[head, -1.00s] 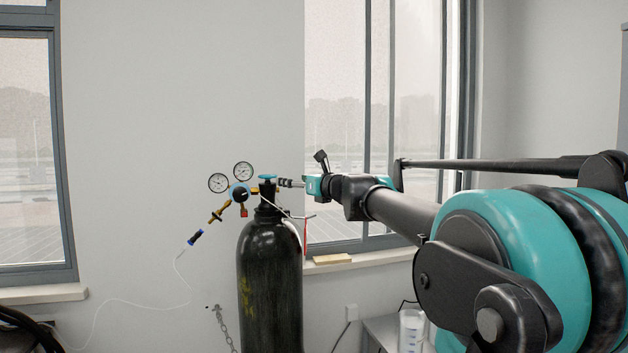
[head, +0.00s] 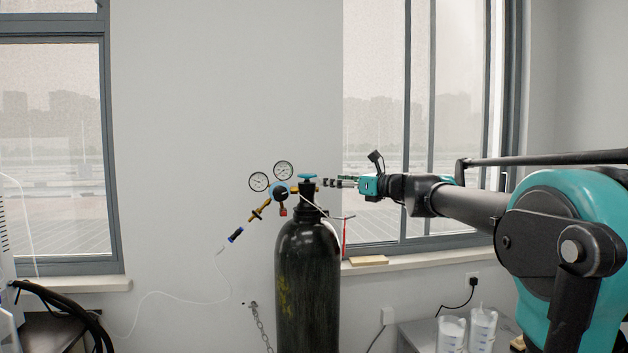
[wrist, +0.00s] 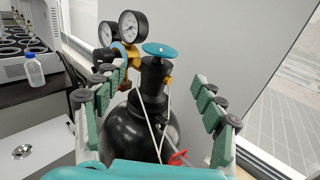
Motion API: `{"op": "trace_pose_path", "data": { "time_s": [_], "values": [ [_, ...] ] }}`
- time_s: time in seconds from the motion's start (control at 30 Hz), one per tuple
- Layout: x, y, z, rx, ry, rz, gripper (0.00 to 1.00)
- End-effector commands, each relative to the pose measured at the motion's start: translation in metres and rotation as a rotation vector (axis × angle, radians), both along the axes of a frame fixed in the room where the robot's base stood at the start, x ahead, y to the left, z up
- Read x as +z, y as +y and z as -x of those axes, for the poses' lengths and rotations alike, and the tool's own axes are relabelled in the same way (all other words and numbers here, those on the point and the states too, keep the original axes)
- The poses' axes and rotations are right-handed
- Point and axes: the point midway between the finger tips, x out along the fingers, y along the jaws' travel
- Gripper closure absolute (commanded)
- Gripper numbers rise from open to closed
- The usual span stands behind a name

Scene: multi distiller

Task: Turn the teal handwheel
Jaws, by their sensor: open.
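The teal handwheel (head: 308,177) sits on top of a black gas cylinder (head: 308,280) that stands upright by the wall. It also shows in the wrist view (wrist: 160,50), as a flat teal disc on the black valve neck. My gripper (head: 340,183) is just right of the valve in the head view. In the wrist view my gripper (wrist: 166,95) is open, with one finger on each side of the valve neck and the handwheel beyond and between the fingertips. I see no contact with the handwheel.
Two round gauges (head: 271,175) and a regulator (head: 283,196) sit left of the handwheel. White cord and a red tag (wrist: 177,157) hang at the cylinder neck. A windowsill (head: 430,257) runs behind, right of the cylinder. Beakers (head: 481,328) stand at lower right.

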Motion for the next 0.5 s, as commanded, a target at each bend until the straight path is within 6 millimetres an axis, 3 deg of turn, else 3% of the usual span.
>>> {"op": "trace_pose_path", "data": {
  "time_s": [0.3, 0.5],
  "values": [
    [0.000, 0.050, -0.034, 0.002, 0.000, 0.000, 0.30],
    [0.000, 0.067, -0.047, 0.000, 0.000, 0.000, 0.30]
  ]
}}
